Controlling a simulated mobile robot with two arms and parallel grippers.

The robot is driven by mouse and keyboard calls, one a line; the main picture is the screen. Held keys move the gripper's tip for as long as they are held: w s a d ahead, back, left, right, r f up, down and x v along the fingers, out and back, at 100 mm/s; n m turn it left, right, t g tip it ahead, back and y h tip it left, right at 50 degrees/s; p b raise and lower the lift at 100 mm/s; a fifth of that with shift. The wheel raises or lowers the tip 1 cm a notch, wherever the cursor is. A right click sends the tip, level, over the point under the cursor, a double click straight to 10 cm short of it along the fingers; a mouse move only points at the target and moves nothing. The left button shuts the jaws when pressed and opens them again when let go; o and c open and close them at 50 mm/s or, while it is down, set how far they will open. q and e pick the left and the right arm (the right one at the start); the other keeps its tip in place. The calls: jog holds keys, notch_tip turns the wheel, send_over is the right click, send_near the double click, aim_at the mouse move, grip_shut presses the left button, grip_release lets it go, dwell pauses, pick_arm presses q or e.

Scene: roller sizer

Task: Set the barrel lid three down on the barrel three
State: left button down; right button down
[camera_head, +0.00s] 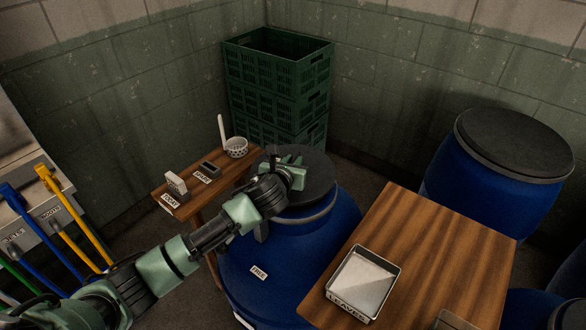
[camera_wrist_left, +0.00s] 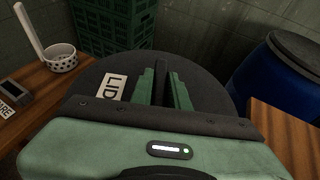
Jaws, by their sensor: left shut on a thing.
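The dark round barrel lid (camera_head: 320,178) is over the top of the blue barrel (camera_head: 285,255) in the middle of the head view. The barrel has a small white label on its side. My left gripper (camera_head: 291,165) is shut on the lid's raised handle. In the left wrist view the handle stands between the two green fingers (camera_wrist_left: 163,88), and a white "LID" label lies beside them on the lid (camera_wrist_left: 98,72). I cannot tell whether the lid touches the barrel's rim or hangs slightly above it; the gripper and lid hide the barrel's opening. My right gripper is not in view.
A wooden table (camera_head: 440,235) with a metal tray (camera_head: 364,283) stands right of the barrel. A small wooden table (camera_head: 187,203) with a dotted pot (camera_head: 236,148) is at left. Green crates (camera_head: 278,85) stand behind. Another blue barrel (camera_head: 490,190) with a dark lid stands at right.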

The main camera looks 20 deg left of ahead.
pick_arm(q)
jog(key=shift+f, duration=1.2)
jog(key=shift+f, duration=0.6)
jog(key=c, duration=1.4)
grip_release()
jog(key=shift+o, duration=0.2)
jog(key=shift+r, duration=0.1)
jog(key=v, duration=1.2)
jog(key=shift+s+a+r+b, duration=0.1)
jog(key=shift+s+r+b, duration=0.05)
jog(key=shift+r+b, duration=0.2)
